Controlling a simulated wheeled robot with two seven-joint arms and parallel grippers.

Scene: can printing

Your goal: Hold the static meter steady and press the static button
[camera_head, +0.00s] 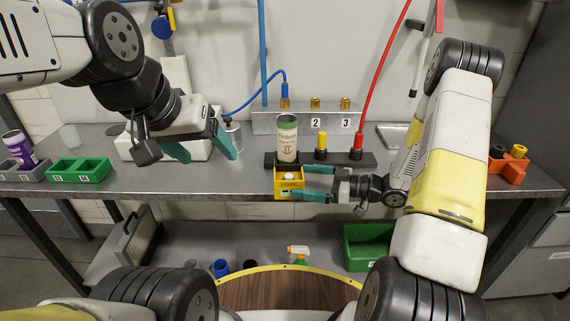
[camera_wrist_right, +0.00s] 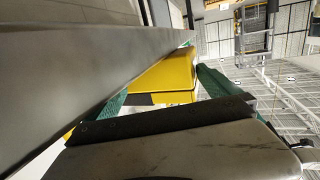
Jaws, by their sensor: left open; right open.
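The static meter (camera_head: 289,186) is a small yellow box with a "STATIC" label at the front edge of the table. Its pale button (camera_head: 290,176) shows in the recess on its top. My right gripper (camera_head: 304,183) reaches it from the right, open, with one green finger behind the box and one along its front. In the right wrist view the yellow meter (camera_wrist_right: 165,75) lies between the fingers (camera_wrist_right: 160,92); contact cannot be told. My left gripper (camera_head: 207,154) is open and empty above the table, left of the meter, fingers pointing down.
A green-topped printed can (camera_head: 287,140) stands in a dark rack (camera_head: 369,158) directly behind the meter, beside yellow and red fittings. A blue hose (camera_head: 262,95) and a red hose (camera_head: 384,67) rise behind.

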